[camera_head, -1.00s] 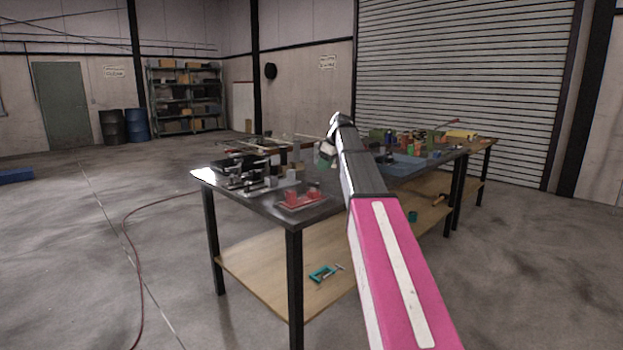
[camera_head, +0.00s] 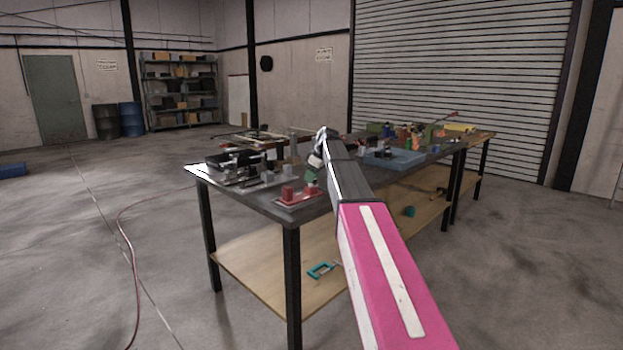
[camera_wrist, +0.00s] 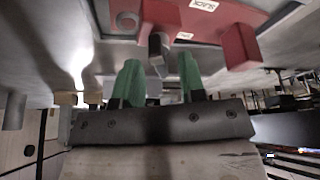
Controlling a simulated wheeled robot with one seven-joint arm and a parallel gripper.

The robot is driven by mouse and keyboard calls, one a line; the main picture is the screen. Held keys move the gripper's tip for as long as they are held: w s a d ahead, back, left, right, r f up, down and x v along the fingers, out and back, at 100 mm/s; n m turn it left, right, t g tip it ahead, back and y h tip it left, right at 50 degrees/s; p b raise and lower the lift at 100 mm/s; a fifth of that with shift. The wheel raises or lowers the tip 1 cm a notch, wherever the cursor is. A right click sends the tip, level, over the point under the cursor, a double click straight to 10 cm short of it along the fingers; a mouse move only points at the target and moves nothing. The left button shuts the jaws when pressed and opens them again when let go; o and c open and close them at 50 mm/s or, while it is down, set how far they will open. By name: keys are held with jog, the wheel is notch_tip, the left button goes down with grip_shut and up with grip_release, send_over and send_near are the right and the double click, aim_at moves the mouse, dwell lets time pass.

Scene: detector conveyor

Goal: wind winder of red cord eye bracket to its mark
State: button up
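The red cord eye bracket (camera_head: 297,197) sits on its plate near the front left end of the dark table. In the wrist view its red blocks (camera_wrist: 240,46) stand on a red base, with white labels, one reading like "SLACK". A small grey and dark knob (camera_wrist: 157,48), likely the winder, shows beside the left red block. My gripper (camera_wrist: 160,78) has green fingertips, spread apart, with the knob just beyond the gap and not clasped. The mark cannot be made out.
A black and silver fixture (camera_head: 238,165) stands left of the bracket on the table. A blue tray (camera_head: 395,159) and several small parts lie to the right. A teal clamp (camera_head: 322,270) lies on the lower wooden shelf.

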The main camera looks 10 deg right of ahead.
jog(key=shift+a+f, duration=0.1)
jog(key=shift+f, duration=0.2)
grip_shut()
jog(key=m, duration=0.2)
jog(key=shift+s+a+m+t+h, duration=0.1)
jog(key=shift+m+t+h, duration=0.2)
jog(key=shift+m+t, duration=0.1)
jog(key=m+t+h, duration=0.1)
jog(key=m, duration=0.3)
jog(key=m+h, duration=0.1)
jog(key=m, duration=0.2)
jog(key=m+h, duration=0.2)
jog(key=m, duration=0.1)
jog(key=shift+a+m, duration=0.1)
jog(key=shift+m, duration=0.3)
